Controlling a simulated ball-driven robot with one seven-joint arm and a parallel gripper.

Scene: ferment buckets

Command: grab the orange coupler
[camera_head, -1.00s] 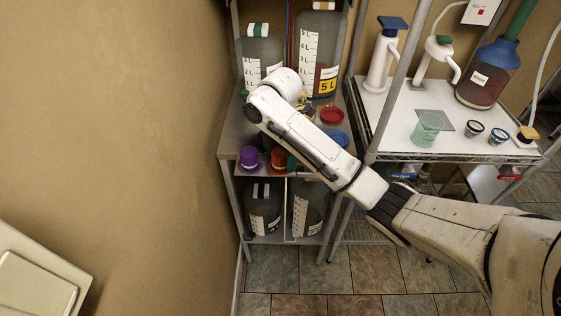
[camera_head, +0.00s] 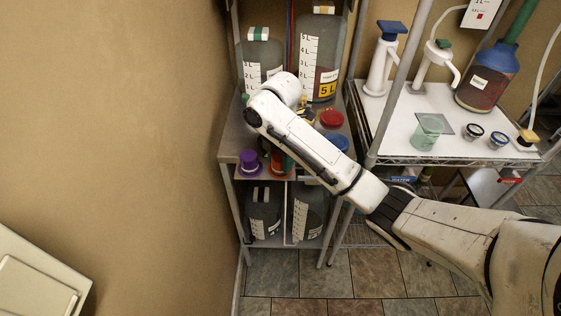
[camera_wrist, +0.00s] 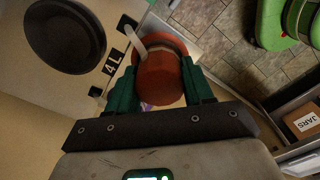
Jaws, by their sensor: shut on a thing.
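The orange coupler (camera_wrist: 160,80) is a short orange-red cylinder with a wider rim. In the wrist view it sits between the two green fingers of my gripper (camera_wrist: 160,88), which are shut on it. In the head view the coupler (camera_head: 281,163) shows partly, beside and behind my arm at the front of the left shelf. My gripper is mostly hidden there by the arm, with a little dark green showing next to the coupler. I cannot tell whether the coupler still touches the shelf.
A purple coupler (camera_head: 248,162) stands just left. Red (camera_head: 332,118) and blue (camera_head: 336,142) lids lie behind. Large bottles (camera_head: 318,55) stand at the back of the shelf (camera_head: 232,140). A white-topped rack (camera_head: 392,135) with pumps and cups is at the right.

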